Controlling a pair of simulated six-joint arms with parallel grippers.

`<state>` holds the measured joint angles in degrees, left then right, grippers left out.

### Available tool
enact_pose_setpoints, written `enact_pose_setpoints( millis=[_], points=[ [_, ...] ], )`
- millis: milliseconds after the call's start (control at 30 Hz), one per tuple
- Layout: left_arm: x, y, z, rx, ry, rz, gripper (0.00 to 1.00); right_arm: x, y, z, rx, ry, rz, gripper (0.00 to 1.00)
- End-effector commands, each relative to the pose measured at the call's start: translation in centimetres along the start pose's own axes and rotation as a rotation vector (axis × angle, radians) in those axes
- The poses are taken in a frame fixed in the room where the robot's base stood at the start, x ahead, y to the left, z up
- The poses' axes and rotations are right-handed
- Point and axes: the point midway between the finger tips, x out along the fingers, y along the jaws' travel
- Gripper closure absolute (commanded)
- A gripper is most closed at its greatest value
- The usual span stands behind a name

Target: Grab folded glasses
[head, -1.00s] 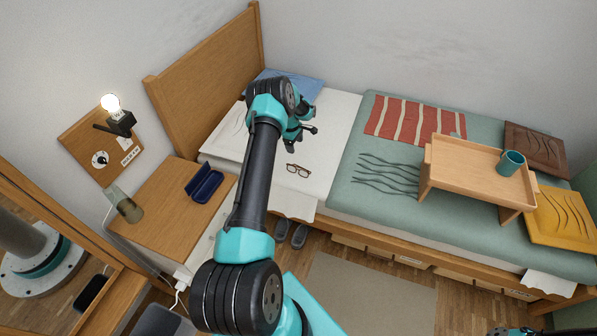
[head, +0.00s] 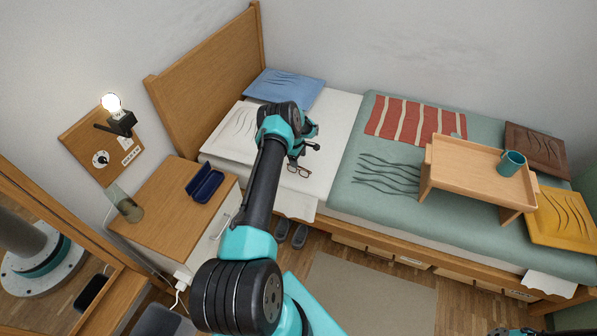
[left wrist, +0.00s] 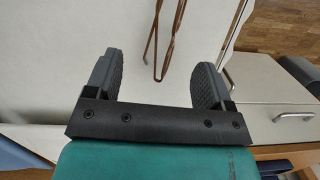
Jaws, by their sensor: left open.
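The folded glasses (head: 303,171), brown and thin-framed, lie on the white sheet near the bed's front edge. They are partly covered by my left arm in the head view. In the left wrist view the glasses (left wrist: 163,45) show as thin brown bars at the top, between and beyond the fingers. My left gripper (head: 302,150) is just above and behind the glasses in the head view. In the left wrist view its two dark fingers (left wrist: 156,72) are spread with nothing between them held. My right gripper does not show clearly.
A nightstand (head: 160,215) with an open blue glasses case (head: 205,185) stands left of the bed. A wooden bed tray (head: 465,165) with a teal mug (head: 511,163) stands on the green blanket. A blue pillow (head: 285,86) lies by the headboard. Slippers (head: 290,234) lie on the floor.

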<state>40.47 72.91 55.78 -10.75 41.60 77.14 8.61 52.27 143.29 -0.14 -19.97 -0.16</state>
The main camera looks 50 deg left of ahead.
Motion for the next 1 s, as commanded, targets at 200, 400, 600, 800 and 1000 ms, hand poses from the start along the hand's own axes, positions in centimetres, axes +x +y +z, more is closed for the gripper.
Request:
enact_pose_setpoints(
  millis=[200, 400, 600, 800, 1000],
  points=[
    [2.0, 0.0, 0.0, 0.0, -0.001, -0.002, 0.24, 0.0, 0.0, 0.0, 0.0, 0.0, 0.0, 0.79],
    [4.4, 0.0, 0.0, -0.001, 0.001, -0.001, 0.24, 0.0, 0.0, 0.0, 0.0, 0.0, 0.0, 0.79],
    [5.2, 0.0, 0.0, -0.001, 0.002, 0.0, 0.24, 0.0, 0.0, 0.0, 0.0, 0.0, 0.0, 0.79],
    [5.1, 0.0, 0.0, -0.001, 0.002, 0.0, 0.24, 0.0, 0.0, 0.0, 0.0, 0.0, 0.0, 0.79],
    [5.1, 0.0, 0.0, -0.001, 0.002, 0.0, 0.24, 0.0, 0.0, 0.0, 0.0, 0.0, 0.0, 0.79]
  ],
)
